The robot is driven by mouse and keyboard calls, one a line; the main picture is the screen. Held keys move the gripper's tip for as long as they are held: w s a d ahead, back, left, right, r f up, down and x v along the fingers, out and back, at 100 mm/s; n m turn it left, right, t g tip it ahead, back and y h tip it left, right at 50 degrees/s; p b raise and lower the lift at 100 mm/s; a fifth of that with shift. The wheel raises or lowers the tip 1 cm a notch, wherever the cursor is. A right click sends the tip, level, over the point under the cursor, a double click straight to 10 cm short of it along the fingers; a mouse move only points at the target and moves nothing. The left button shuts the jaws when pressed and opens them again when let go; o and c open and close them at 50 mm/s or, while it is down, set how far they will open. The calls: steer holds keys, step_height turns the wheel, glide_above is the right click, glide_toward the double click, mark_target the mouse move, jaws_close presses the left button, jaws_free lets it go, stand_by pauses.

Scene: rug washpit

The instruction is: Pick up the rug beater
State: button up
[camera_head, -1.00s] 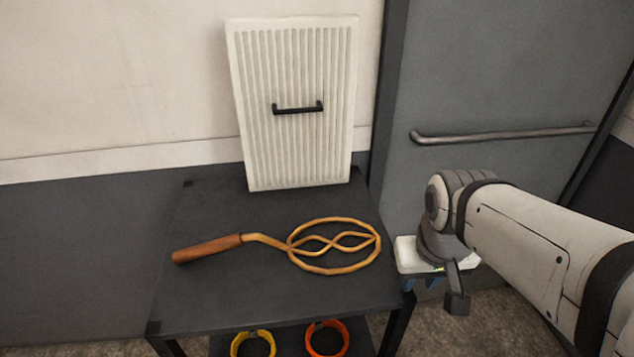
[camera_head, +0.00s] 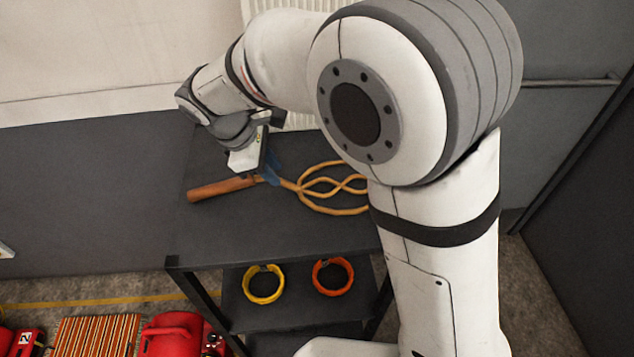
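The rug beater (camera_head: 222,188) lies on the top of a dark table (camera_head: 250,233). Its brown handle points left and its looped tan cane head is to the right, partly hidden behind my arm. My gripper (camera_head: 270,178) is over the beater, at the neck where the handle meets the cane. Its blue fingers reach down to about the height of the neck. I cannot tell whether they touch it or how far apart they are.
A yellow ring (camera_head: 263,284) and an orange ring (camera_head: 333,276) lie on the lower shelf. A white ribbed board (camera_head: 297,121) stands behind the table, mostly hidden by my arm. Red items (camera_head: 178,333) and a striped orange piece (camera_head: 95,336) are at the floor, lower left.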

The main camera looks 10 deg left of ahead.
mark_target(287, 182)
steer(key=x, duration=0.6)
steer(key=shift+w+d+r, duration=0.15)
steer(key=shift+d, duration=0.05)
steer(key=shift+c, duration=0.6)
jaws_close()
